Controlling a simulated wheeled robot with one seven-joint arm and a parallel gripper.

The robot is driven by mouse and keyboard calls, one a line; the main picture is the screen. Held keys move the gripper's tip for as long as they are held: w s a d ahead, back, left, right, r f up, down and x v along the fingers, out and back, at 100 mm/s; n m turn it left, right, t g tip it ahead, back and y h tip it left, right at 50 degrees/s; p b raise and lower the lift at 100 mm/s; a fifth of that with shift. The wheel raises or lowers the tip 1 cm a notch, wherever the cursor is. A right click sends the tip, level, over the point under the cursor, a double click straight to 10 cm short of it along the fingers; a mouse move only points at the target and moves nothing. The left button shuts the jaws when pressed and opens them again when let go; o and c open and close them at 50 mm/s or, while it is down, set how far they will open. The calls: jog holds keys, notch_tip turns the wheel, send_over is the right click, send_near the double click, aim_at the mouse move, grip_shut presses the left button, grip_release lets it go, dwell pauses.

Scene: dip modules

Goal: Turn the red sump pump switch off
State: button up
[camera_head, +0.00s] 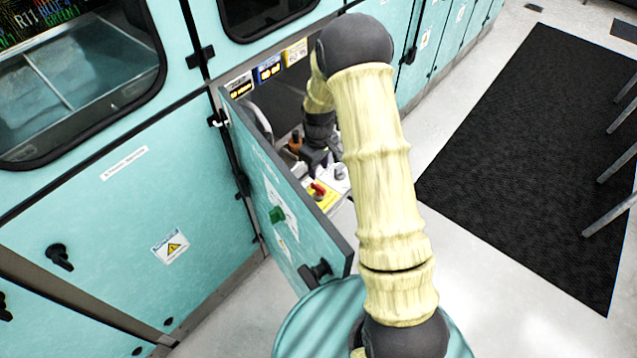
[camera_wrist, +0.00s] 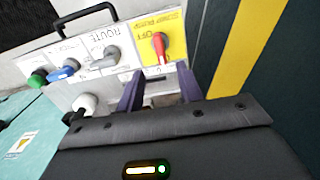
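The red sump pump switch (camera_wrist: 160,46) is a small lever on a yellow plate (camera_wrist: 178,20), whose lettering appears upside down in the wrist view. The word OFF shows just left of the lever, which stands roughly upright in that picture. The switch also shows in the head view (camera_head: 318,189), inside the open cabinet. My gripper (camera_wrist: 160,72) is open and empty. Its two dark purple fingers stand apart, one to each side below the lever in the wrist view, and do not visibly hold it.
A grey ROUTE switch (camera_wrist: 104,56), a blue switch (camera_wrist: 63,71) and a green knob (camera_wrist: 37,78) sit beside the red switch. The teal cabinet door (camera_head: 262,185) stands open left of my arm. A black mat (camera_head: 530,150) lies on the floor at right.

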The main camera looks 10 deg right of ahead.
aim_at(318, 186)
notch_tip(318, 186, down, 8)
jog(key=shift+f+p, duration=0.25)
jog(key=shift+p, duration=0.05)
grip_shut()
